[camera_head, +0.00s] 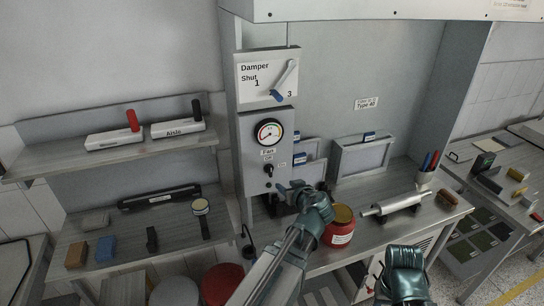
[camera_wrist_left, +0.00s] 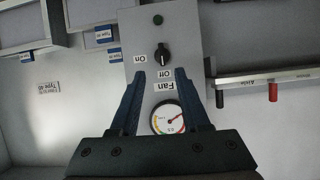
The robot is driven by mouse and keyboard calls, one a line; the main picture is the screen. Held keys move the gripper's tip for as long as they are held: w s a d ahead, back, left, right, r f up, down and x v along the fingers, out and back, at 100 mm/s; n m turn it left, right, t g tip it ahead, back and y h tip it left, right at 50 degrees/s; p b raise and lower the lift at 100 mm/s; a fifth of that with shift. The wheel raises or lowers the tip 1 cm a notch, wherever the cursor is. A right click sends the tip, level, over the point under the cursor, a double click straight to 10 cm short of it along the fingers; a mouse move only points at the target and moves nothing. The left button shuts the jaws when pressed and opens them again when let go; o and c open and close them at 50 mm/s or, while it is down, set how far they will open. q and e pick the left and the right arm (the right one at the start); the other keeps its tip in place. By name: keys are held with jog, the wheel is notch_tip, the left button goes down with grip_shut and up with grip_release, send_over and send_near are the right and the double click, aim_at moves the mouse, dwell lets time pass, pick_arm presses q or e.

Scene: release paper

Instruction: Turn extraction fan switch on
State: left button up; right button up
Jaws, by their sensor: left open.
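The fan switch is a black rotary knob (camera_head: 269,170) on the grey panel, under the pressure gauge and "Fan" label. In the left wrist view, which is upside down, the knob (camera_wrist_left: 162,53) stands upright in line with the "Off" label (camera_wrist_left: 163,74). The "On" label (camera_wrist_left: 140,59) is to its side. My left gripper (camera_head: 284,189) is open just in front of the panel. Its blue fingers (camera_wrist_left: 160,74) lie on either side of the labels, with the knob just beyond the tips and nothing between them. My right arm's end (camera_head: 405,272) is at lower right; its fingers are not clear.
A red jar (camera_head: 340,226) stands on the bench close to my left wrist, with a metal roller (camera_head: 397,205) to its right. The damper lever (camera_head: 285,80) is above the gauge (camera_head: 269,132). A shelf (camera_head: 110,155) is at left.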

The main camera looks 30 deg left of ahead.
aim_at(271, 169)
pick_arm(q)
jog(key=shift+n, duration=0.3)
jog(key=b+x, duration=0.1)
jog(key=x, duration=0.3)
jog(key=r+b+x, duration=0.1)
jog(key=b+x, duration=0.1)
jog(key=x, duration=0.2)
jog(key=r+b+x, duration=0.1)
jog(key=x, duration=0.3)
jog(key=shift+w+a+b, duration=0.4)
jog(key=shift+w+a, duration=0.1)
jog(key=shift+a, duration=0.15)
jog(key=shift+w+a+f, duration=0.25)
jog(key=shift+w+a, duration=0.15)
jog(key=shift+a, duration=0.2)
jog(key=shift+d, duration=0.1)
grip_shut()
